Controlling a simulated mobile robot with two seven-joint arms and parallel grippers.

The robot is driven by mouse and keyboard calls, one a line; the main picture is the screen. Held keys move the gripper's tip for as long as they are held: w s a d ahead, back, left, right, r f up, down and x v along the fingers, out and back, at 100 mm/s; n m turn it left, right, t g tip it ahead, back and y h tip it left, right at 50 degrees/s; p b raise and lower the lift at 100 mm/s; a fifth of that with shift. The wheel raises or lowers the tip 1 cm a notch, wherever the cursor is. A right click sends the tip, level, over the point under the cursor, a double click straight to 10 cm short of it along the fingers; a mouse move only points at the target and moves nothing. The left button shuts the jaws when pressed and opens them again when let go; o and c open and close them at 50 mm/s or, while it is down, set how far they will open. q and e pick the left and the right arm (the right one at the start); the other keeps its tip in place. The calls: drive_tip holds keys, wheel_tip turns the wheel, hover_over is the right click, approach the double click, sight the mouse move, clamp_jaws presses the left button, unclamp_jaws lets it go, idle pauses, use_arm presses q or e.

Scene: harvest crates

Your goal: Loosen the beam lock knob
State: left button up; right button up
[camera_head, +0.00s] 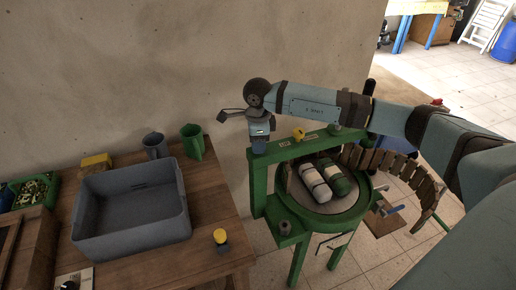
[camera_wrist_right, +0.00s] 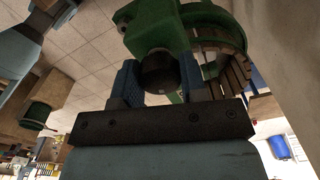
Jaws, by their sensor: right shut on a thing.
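The green beam (camera_head: 310,142) lies across the top of a green press frame, above a round bed. My right gripper (camera_head: 259,146) points down at the beam's left end. In the right wrist view its two blue fingers (camera_wrist_right: 160,80) are closed on either side of a dark round knob (camera_wrist_right: 158,72), touching it. In the head view the gripper hides this knob. The green frame shows behind the knob in the wrist view. My left gripper is in neither view.
A slatted wooden basket part (camera_head: 411,172) stands open at the right. A grey crate (camera_head: 133,229), cups and a yellow-topped piece (camera_head: 220,237) stand on the wooden table.

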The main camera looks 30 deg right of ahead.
drive_tip(key=shift+f+n+b, duration=0.2)
drive_tip(key=shift+n+b, duration=0.55)
drive_tip(key=shift+n, duration=0.35)
drive_tip(key=shift+n+b, duration=0.4)
drive_tip(key=shift+n, duration=0.2)
drive_tip(key=shift+r, duration=0.1)
drive_tip(key=o, duration=0.9)
wheel_tip(320, 180, up, 14)
drive_tip(key=shift+f+b, duration=0.1)
drive_tip(key=shift+b, duration=0.4)
drive_tip(key=shift+s, duration=0.1)
